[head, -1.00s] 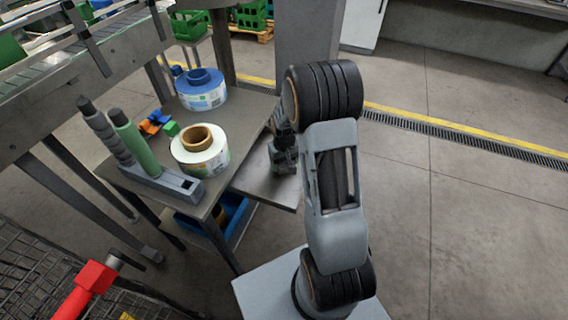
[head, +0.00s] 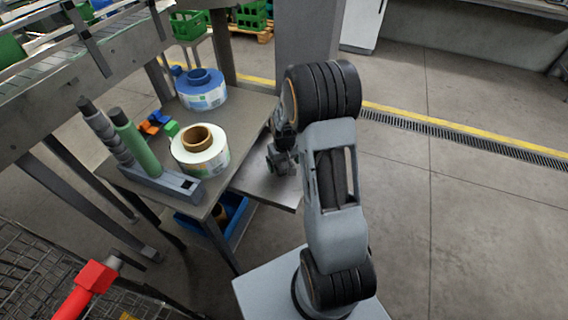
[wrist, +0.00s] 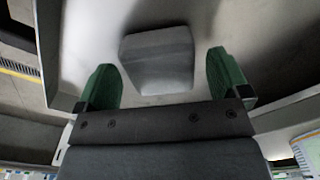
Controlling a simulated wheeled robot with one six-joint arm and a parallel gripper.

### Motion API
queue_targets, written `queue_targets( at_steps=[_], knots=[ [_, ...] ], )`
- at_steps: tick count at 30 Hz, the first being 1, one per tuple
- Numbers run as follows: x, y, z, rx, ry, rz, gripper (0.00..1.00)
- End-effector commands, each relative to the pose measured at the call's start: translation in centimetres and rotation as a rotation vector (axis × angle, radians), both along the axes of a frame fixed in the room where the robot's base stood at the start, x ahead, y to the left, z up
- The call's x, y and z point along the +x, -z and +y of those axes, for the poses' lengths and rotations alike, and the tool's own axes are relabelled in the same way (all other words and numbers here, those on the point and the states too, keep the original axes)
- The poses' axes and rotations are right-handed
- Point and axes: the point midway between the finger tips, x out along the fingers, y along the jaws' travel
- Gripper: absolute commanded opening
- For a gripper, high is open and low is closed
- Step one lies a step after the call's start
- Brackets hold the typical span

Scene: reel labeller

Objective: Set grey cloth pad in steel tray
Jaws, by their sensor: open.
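The grey cloth pad (wrist: 158,62) lies on a pale metal surface in the wrist view, between and just beyond the fingertips. This surface looks like the steel tray (wrist: 52,50), with a raised edge at left; it also shows in the head view as a grey plate (head: 268,190) beside the table. My gripper (wrist: 166,78) is open, with one green finger on each side of the pad and a gap visible at both sides. In the head view my gripper (head: 281,157) is low over the plate, and the pad cannot be made out there.
A work table (head: 230,112) stands left of the tray, with a white label reel (head: 212,162), a blue reel (head: 203,97) and a fixture with a green roller (head: 136,143). A blue bin (head: 236,222) sits below. The floor at right is clear.

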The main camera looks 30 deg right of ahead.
Motion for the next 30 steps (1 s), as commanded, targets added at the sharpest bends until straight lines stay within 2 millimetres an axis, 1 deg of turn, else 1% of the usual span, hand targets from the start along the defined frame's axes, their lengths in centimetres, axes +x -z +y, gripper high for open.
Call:
queue_targets(
  at_steps=[12,15,20,22,23,26,29,30],
  knots=[
    [-0.1,-7.7,0.0,-0.001,0.000,-0.004,0.94],
    [-0.2,-9.1,0.1,-0.001,0.000,-0.004,0.94],
    [-0.2,-10.7,0.1,0.000,0.000,-0.003,0.94],
    [-0.5,-11.5,0.4,-0.001,-0.002,-0.008,0.94],
    [-0.7,-12.1,0.7,-0.003,-0.004,-0.015,0.94],
    [-2.3,-14.3,2.2,-0.007,-0.011,-0.048,0.94],
    [-4.9,-16.8,4.2,-0.011,-0.020,-0.094,0.94],
    [-6.1,-17.7,5.0,-0.011,-0.024,-0.112,0.94]
  ],
)
